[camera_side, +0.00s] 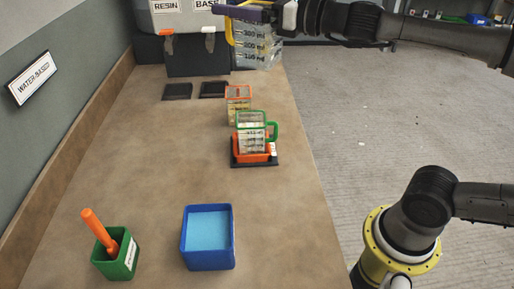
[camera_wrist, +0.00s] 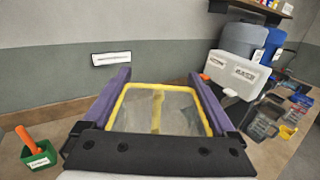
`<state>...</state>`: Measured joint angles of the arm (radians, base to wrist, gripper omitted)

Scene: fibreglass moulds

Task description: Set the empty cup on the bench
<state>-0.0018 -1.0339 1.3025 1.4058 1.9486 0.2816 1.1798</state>
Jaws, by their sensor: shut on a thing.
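My gripper (camera_side: 247,13) is at the top of the side view, shut on a clear cup (camera_side: 259,48) with a yellow rim and handle and measuring marks. In the wrist view its purple fingers (camera_wrist: 158,90) flank the yellow rim, and the cup (camera_wrist: 178,112) looks empty inside. The cup appears upright, in front of the containers at the far end of the bench (camera_side: 130,150). I cannot tell from the side view how far its base is above the bench.
A green-rimmed cup (camera_side: 251,119) sits in an orange holder on a black base (camera_side: 266,163); an orange-rimmed cup (camera_side: 238,92) stands behind. Two dark pads (camera_side: 178,91) lie farther back. A blue box (camera_side: 208,263) and green pot (camera_side: 119,263) stand in front. The bench's middle left is clear.

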